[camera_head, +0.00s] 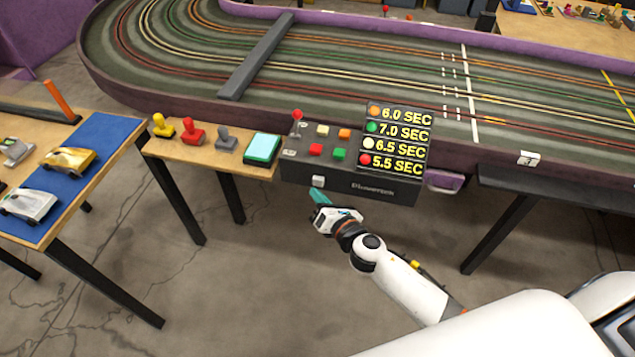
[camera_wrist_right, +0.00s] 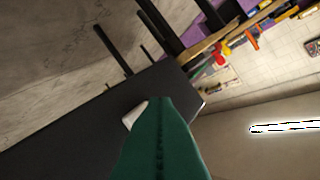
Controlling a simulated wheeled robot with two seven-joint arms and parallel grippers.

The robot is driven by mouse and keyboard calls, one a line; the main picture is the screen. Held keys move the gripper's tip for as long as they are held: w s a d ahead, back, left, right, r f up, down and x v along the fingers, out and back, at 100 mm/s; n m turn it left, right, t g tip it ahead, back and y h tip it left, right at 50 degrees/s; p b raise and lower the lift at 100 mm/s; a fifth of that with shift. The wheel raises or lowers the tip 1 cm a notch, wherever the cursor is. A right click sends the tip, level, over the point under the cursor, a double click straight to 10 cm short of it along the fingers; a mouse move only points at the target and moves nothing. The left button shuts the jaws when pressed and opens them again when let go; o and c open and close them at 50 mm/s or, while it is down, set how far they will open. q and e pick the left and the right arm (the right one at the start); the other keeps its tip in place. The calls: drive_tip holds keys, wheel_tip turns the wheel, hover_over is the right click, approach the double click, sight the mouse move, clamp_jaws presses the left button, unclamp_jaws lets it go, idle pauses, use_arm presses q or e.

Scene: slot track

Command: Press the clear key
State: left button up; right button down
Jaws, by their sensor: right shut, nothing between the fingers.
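A dark timer console (camera_head: 352,184) stands against the track's near wall. A white key (camera_head: 318,181) sticks out low on its front face; I cannot read a label on it. Cream (camera_head: 323,130), orange (camera_head: 344,133), red (camera_head: 316,149) and green (camera_head: 339,154) buttons sit on its top. My right gripper (camera_head: 317,196) is shut and empty, its green fingertips just below and in front of the white key. In the right wrist view, the green fingers (camera_wrist_right: 158,108) partly cover the white key (camera_wrist_right: 134,114); I cannot tell whether they touch. My left gripper is out of view.
The console's display (camera_head: 398,142) lists several times in seconds, and a red-knobbed lever (camera_head: 297,116) stands at its back left. Left is a wooden shelf (camera_head: 178,150) with stampers and a teal pad (camera_head: 262,148). Floor space below the console is open.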

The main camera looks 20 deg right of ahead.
drive_tip(key=shift+w, duration=0.15)
drive_tip(key=shift+w+d, duration=0.25)
drive_tip(key=shift+w+d, duration=0.3)
drive_tip(key=shift+w, duration=0.1)
idle(1.0)
idle(0.4)
drive_tip(key=shift+s+a, duration=0.55)
drive_tip(key=shift+s, duration=0.25)
drive_tip(key=shift+s+a, duration=0.7)
drive_tip(key=shift+s, duration=0.35)
drive_tip(key=shift+s+a, duration=0.7)
drive_tip(key=shift+s, duration=0.35)
